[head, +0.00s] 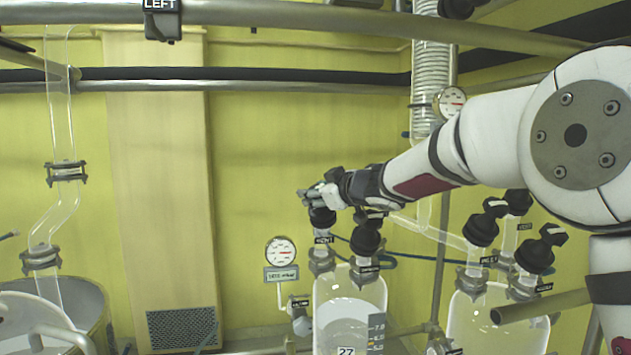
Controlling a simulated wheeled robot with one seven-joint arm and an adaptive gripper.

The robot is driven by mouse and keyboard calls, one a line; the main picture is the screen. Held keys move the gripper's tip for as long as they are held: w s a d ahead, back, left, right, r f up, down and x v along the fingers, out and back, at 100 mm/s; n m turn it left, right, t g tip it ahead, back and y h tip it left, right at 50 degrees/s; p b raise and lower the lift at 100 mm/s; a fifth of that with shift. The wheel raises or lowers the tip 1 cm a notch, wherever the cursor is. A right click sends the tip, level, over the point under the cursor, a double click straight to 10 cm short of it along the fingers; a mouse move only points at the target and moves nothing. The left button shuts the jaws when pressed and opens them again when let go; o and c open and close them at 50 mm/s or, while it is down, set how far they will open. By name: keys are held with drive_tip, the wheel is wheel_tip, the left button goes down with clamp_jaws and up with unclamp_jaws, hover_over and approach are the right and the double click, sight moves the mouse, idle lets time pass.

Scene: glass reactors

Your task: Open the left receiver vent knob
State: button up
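The left receiver (335,290) is a clear glass vessel marked 27, at the lower middle of the head view. A black vent knob (322,217) with a small label below it, hard to read, stands on its left neck. My gripper (312,195) comes in from the right and is at the top of this knob, its fingers overlapping the knob's upper part. Whether the fingers touch or grip the knob cannot be told. The knob's top is hidden behind the fingers.
A second black knob (366,240) stands just right, under my wrist. Another receiver (490,325) with several black knobs stands at the right. A gauge (281,251) is left of the left receiver. A metal rail (300,14) crosses above. The yellow wall (260,150) is behind.

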drive_tip(key=shift+s+d+r+n+g+p, duration=0.2)
drive_tip(key=shift+r+n+g+p, duration=0.15)
drive_tip(key=shift+n+p, duration=0.2)
drive_tip(key=shift+f+n+g+y, duration=0.1)
drive_tip(key=shift+n+g+y, duration=0.2)
drive_tip(key=shift+y, duration=0.2)
drive_tip(key=n+g+b, duration=0.2)
drive_tip(key=n+g, duration=0.1)
drive_tip(key=n+g+y+b, duration=0.1)
drive_tip(key=shift+w+d+f+b, duration=0.1)
drive_tip(key=shift+w+f+b, duration=0.2)
drive_tip(key=shift+f+b, duration=0.1)
drive_tip(key=n+g+b, duration=0.3)
drive_tip(key=shift+s+n+g+b, duration=0.1)
drive_tip(key=shift+n+g+b, duration=0.15)
drive_tip(key=shift+g+b, duration=0.1)
drive_tip(key=shift+o, duration=0.3)
drive_tip(key=shift+d+r+n+g+h+b, duration=0.25)
drive_tip(key=shift+r+n+g+h+b, duration=0.15)
drive_tip(key=shift+n+g+b, duration=0.3)
drive_tip(key=shift+a+f+g+b, duration=0.1)
drive_tip(key=shift+g+b, duration=0.2)
drive_tip(key=shift+s+a+f+n, duration=0.2)
drive_tip(key=shift+s+a+n, duration=0.05)
drive_tip(key=shift+n, duration=0.05)
